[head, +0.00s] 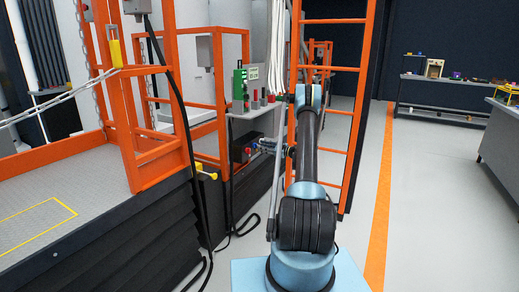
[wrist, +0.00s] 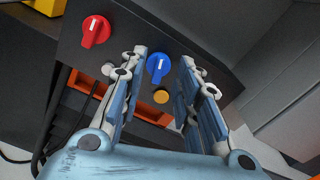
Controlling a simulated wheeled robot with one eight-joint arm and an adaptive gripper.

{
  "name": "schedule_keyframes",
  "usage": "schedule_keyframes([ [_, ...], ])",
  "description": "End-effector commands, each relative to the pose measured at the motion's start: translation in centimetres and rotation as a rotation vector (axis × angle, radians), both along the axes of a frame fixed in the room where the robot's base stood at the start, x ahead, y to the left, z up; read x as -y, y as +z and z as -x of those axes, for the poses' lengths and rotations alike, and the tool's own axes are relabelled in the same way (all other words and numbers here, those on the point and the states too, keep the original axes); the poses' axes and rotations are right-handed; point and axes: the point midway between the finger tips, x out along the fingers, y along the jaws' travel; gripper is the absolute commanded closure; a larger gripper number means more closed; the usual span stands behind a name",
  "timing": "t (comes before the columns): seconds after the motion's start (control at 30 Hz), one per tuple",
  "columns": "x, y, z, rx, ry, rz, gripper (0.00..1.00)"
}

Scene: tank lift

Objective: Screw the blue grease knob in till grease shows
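The blue grease knob (wrist: 159,67) shows in the wrist view on a dark panel, with a white line across its face. A round orange-yellow spot (wrist: 161,96) lies just below it. My gripper (wrist: 164,57) is open, its two fingers on either side of the blue knob in the picture, with a gap on both sides. I cannot tell how deep the fingertips reach along the knob. In the head view my gripper (head: 267,146) is small, close to the dark box (head: 240,151) on the lift's side; the blue knob is too small to make out there.
A red knob (wrist: 96,31) with a white line sits left of the blue one on the same panel. An orange bar runs below the panel. In the head view an orange ladder (head: 353,105) stands beside my arm, and black cables hang left of the box. Open floor lies right.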

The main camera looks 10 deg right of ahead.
Motion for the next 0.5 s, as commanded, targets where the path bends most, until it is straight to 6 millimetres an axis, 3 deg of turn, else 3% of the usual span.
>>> schedule_keyframes([
  [0.2, -1.8, 0.0, -1.3, 0.000, 0.000, 0.000, 0.70],
  [0.5, -2.2, 0.0, -1.6, 0.000, -0.001, 0.000, 0.70],
])
